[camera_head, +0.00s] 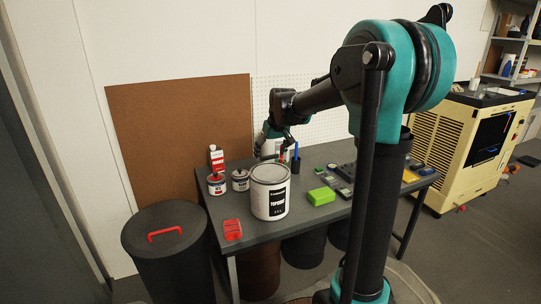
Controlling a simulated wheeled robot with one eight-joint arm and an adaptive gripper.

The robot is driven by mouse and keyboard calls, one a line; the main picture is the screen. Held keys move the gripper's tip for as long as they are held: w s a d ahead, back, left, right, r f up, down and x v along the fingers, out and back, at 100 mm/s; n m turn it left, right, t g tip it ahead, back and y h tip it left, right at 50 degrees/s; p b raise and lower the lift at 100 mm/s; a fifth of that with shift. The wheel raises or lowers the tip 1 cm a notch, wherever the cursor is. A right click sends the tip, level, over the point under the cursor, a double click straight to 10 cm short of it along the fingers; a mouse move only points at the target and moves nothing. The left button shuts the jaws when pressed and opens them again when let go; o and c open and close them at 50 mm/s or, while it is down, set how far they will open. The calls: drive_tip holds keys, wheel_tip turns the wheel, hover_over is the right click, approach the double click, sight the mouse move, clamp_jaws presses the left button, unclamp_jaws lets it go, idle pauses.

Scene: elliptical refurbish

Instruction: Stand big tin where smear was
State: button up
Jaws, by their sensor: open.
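The big tin (270,193) is a large white paint tin with a dark label band and black lettering. It stands upright on the dark grey table (228,238), near its front left part. My gripper (283,150) is above the table behind the big tin, its fingers small and partly lost against the items there. It appears apart from the tin and holds nothing that I can make out. No smear is visible on the bare tabletop; the area behind the tin is partly hidden.
A red-and-white bottle (216,160), a small tin (240,180) and a red block (232,230) are left of the tin. A green block (321,196) is right of it. A black bin with a red handle (167,245) stands left of the table. A yellow machine (455,140) stands right.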

drive_tip(key=v, duration=1.2)
drive_tip(key=s+d+f+m, duration=0.1)
drive_tip(key=s+d+f, duration=0.3)
drive_tip(key=s+f, duration=0.9)
drive_tip(key=s+d+f+m+h, duration=0.1)
drive_tip(key=s+d+f, duration=0.4)
drive_tip(key=s+f, duration=0.9)
drive_tip(key=shift+s+f+m, duration=0.3)
drive_tip(key=shift+f+m, duration=0.25)
drive_tip(key=shift+m, duration=0.25)
